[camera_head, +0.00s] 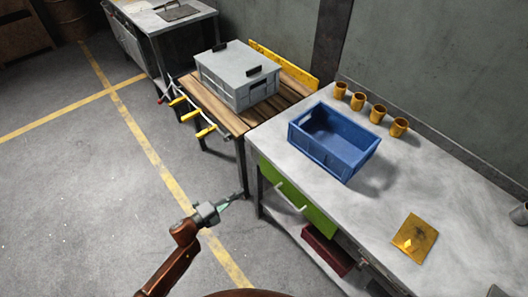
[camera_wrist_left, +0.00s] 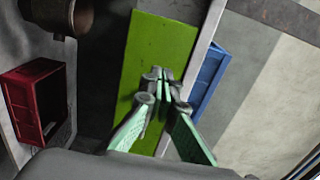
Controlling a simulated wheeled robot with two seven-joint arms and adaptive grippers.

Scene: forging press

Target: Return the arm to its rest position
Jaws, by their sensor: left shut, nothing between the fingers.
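My left gripper (camera_head: 229,201) is in the head view at the lower middle, over the floor in front of the workbench. Its fingers point right, toward the green drawer front (camera_head: 292,197). In the left wrist view its fingertips (camera_wrist_left: 162,76) are together and empty, with the green panel (camera_wrist_left: 160,45) behind them. The gripper appears apart from the bench. My left arm (camera_head: 172,257) is reddish brown and comes up from the bottom edge. My right gripper is in neither view.
The workbench (camera_head: 405,190) carries a blue crate (camera_head: 350,160), several orange cups (camera_head: 378,113) and a yellow plate (camera_head: 414,238). A red bin (camera_head: 328,250) sits below. A wooden table (camera_head: 222,112) with a grey box (camera_head: 237,75) stands behind. The floor at left is clear.

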